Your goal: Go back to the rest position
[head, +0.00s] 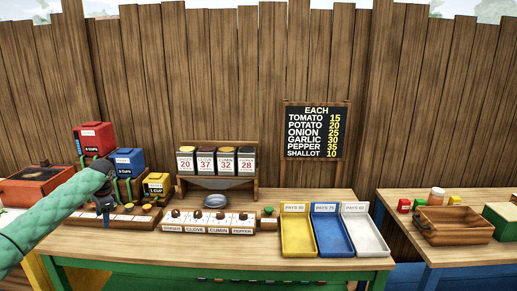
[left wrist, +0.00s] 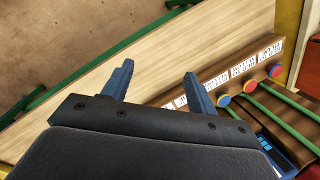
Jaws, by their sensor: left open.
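My left gripper (head: 106,208) is over the left part of the table in the head view, in front of the blue box. In the left wrist view its two blue-grey fingers (left wrist: 158,88) stand apart with nothing between them. Below and beyond them are the wooden table top (left wrist: 100,90) and a rail with white labels and coloured knobs (left wrist: 223,100). My right gripper is in neither view.
Red (head: 94,139), blue (head: 128,160) and yellow (head: 156,185) cup boxes stand close by my left gripper. A spice rack (head: 217,183), a metal bowl (head: 216,201) and yellow (head: 297,235), blue (head: 332,235) and white (head: 366,235) trays stand to the right. A gap separates the right table (head: 450,252).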

